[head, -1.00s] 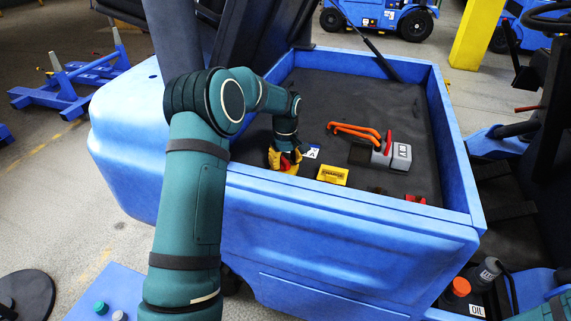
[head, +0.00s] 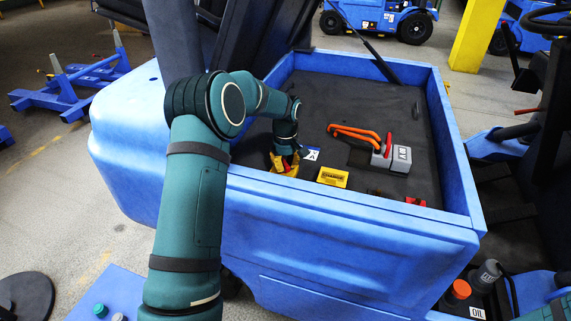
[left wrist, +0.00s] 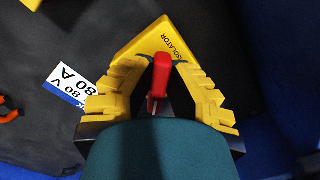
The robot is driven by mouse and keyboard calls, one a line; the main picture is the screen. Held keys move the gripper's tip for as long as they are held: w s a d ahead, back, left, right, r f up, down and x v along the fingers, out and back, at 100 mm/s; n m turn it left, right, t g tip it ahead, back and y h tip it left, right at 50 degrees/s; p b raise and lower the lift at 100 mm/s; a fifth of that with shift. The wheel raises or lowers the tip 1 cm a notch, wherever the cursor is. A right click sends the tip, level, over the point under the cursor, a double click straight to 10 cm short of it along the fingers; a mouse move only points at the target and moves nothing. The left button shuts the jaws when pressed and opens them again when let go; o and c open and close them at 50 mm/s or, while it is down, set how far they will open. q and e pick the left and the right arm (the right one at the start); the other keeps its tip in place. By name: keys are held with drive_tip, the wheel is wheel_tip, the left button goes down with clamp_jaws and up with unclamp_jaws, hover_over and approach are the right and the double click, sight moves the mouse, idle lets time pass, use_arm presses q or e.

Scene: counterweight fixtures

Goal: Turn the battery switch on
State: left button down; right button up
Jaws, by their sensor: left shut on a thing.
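The battery switch is a yellow isolator box (left wrist: 152,42) with a red handle (left wrist: 160,76), seen in the left wrist view. In the head view the box (head: 287,168) sits in the near left corner of the blue vehicle's compartment, mostly hidden by my gripper. My left gripper (left wrist: 164,64) has yellow ridged fingers whose tips close on the red handle from both sides. In the head view my left gripper (head: 284,160) points down onto the switch. My right gripper is in neither view.
The compartment has a blue rim (head: 350,206) close to my arm. Beside the switch lie a white and blue label (head: 312,154) and a yellow block (head: 332,177). A grey connector (head: 392,157) with orange cables stands farther right. Dark floor between them is clear.

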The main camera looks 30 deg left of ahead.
use_arm(q)
drive_tip(key=m+p, duration=0.1)
drive_tip(key=m, duration=0.2)
drive_tip(key=shift+s+a+p, duration=0.1)
drive_tip(key=shift+s+p, duration=0.1)
drive_tip(key=shift+p, duration=0.1)
drive_tip(key=m, duration=0.1)
drive_tip(key=m+p, duration=0.1)
drive_tip(key=m, duration=0.2)
drive_tip(key=shift+s+a+m+p, duration=0.1)
drive_tip(key=shift+a+m+p, duration=0.15)
drive_tip(key=shift+m+p, duration=0.1)
drive_tip(key=m, duration=0.1)
drive_tip(key=m+p, duration=0.1)
drive_tip(key=m, duration=0.3)
drive_tip(key=shift+a+m, duration=0.25)
drive_tip(key=shift+a, duration=0.05)
drive_tip(key=shift+a+f+m+p, duration=0.1)
drive_tip(key=shift+m+p, duration=0.25)
drive_tip(key=shift+m, duration=0.75)
drive_tip(key=shift+a+f+m+p, duration=0.1)
drive_tip(key=shift+m+p, duration=0.25)
drive_tip(key=shift+m, duration=0.75)
drive_tip(key=c, duration=0.9)
unclamp_jaws()
drive_tip(key=shift+c, duration=0.2)
drive_tip(key=shift+r, duration=0.1)
